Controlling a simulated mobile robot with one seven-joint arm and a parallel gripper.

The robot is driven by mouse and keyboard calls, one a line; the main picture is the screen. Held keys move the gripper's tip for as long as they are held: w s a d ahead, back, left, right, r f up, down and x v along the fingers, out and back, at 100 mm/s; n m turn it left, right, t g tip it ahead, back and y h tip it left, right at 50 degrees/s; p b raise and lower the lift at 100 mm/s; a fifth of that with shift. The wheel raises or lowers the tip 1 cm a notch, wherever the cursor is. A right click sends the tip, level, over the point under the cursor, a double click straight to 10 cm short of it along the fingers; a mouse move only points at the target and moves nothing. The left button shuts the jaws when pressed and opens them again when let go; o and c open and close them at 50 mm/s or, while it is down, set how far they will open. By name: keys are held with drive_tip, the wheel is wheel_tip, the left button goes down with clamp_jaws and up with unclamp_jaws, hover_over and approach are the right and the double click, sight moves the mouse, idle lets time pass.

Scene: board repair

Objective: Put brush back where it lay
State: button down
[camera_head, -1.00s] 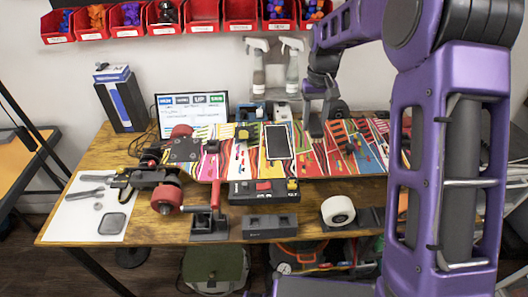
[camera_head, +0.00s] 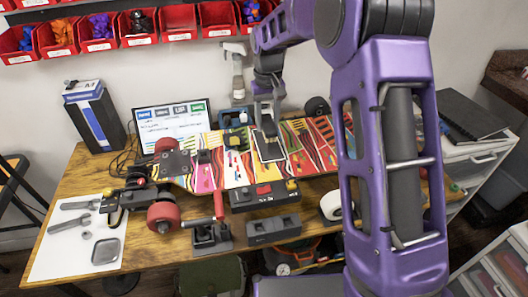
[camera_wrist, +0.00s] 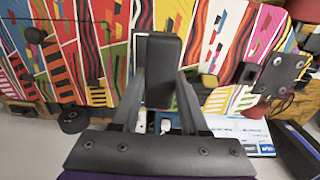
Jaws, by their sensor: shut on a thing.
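My gripper (camera_head: 268,128) is over the middle of the colourful striped board (camera_head: 312,140), fingers pointing down. In the wrist view its two fingers (camera_wrist: 158,100) are shut on a dark, blocky thing (camera_wrist: 164,60), which I take to be the brush. Its bristles cannot be made out, and the fingers and arm mostly hide it in the head view. A flat black slab with a pale edge (camera_head: 268,147) shows on the board just below the fingertips; whether anything touches it I cannot tell.
Red wheels (camera_head: 163,216) and a black box with a red part (camera_head: 264,195) stand at the board's front side. A monitor (camera_head: 173,125) and spray bottle (camera_head: 237,75) stand behind. A white mat (camera_head: 62,258) with tools lies at left. A white tape roll (camera_head: 331,206) sits front right.

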sight(268, 121)
wheel_tip(268, 121, down, 9)
drive_tip(key=shift+r, duration=0.15)
idle(0.4)
drive_tip(key=shift+f+b, duration=0.25)
drive_tip(key=shift+b, duration=0.1)
drive_tip(key=shift+c, duration=2.1)
unclamp_jaws()
drive_tip(key=shift+r, duration=0.1)
wheel_tip(268, 121, up, 12)
drive_tip(key=shift+r+p, duration=0.15)
drive_tip(key=shift+p, duration=0.4)
